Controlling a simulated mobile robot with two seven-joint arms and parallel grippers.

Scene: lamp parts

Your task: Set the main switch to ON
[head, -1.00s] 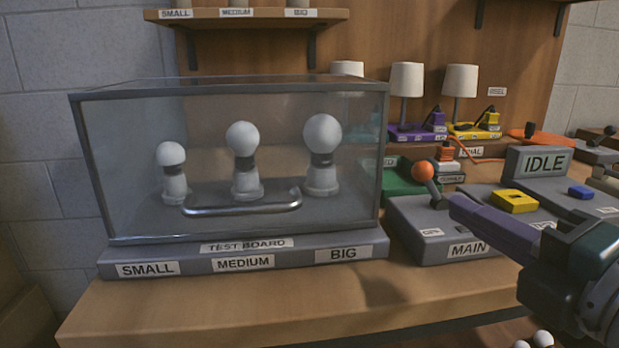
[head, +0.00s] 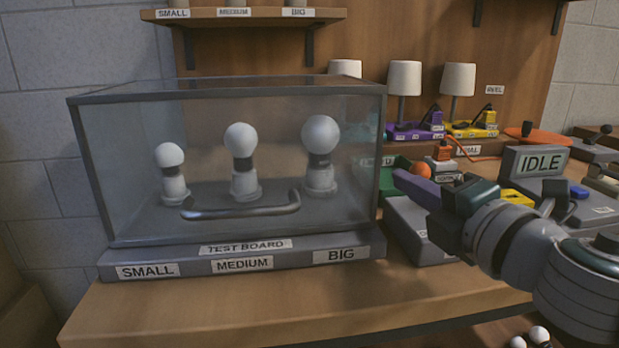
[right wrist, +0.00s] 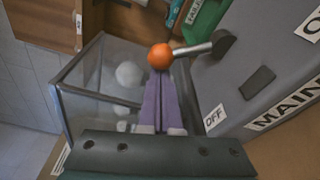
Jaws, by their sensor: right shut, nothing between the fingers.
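The main switch is a lever with an orange ball knob (head: 421,167) on a grey box (head: 405,225). In the right wrist view the knob (right wrist: 160,57) and its metal stem (right wrist: 192,48) lean to the OFF (right wrist: 214,117) side. The MAIN label (right wrist: 290,105) shows there; the other position label (right wrist: 312,24) is cut off. My right gripper (head: 399,176), with purple fingers, is shut and empty. Its fingertips (right wrist: 160,76) are right at the knob, on its OFF side; whether they touch cannot be told. My right arm hides much of the box in the head view. My left gripper is not in view.
A glass case (head: 95,170) with three bulbs stands on the test board (head: 190,262), close to the left of the switch box. A display reading IDLE (head: 541,162) stands to the right. Lamps on purple (head: 405,133) and yellow (head: 470,130) bases stand behind.

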